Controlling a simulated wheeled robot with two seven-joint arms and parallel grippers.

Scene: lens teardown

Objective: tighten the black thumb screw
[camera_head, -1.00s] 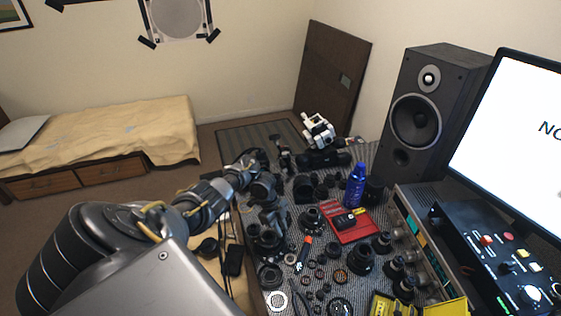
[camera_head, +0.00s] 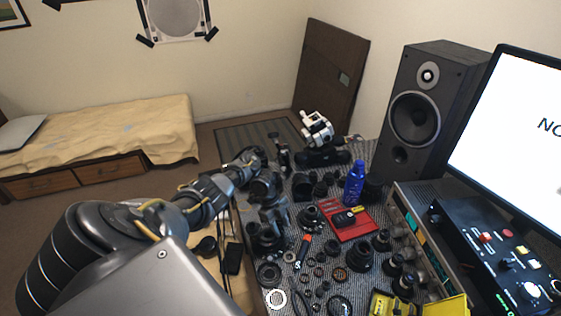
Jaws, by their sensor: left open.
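My left arm comes in from the lower left, and its dark left gripper (camera_head: 262,160) is over the far left part of the crowded bench. Its jaws are small and dark against black camera parts, but they are open, with nothing seen held. A black upright assembly (camera_head: 272,215) stands on the bench nearer to me, below the gripper in the picture. I cannot pick out the black thumb screw among the dark parts. A white device (camera_head: 316,128) stands at the far end of the bench, right of the gripper. My right gripper is not in view.
The bench holds several lenses and rings, a red tray (camera_head: 352,232), a blue bottle (camera_head: 354,184) and a yellow case (camera_head: 455,306). A speaker (camera_head: 420,110), a monitor (camera_head: 525,140) and a control box (camera_head: 490,250) stand on the right. The floor between bed and bench is clear.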

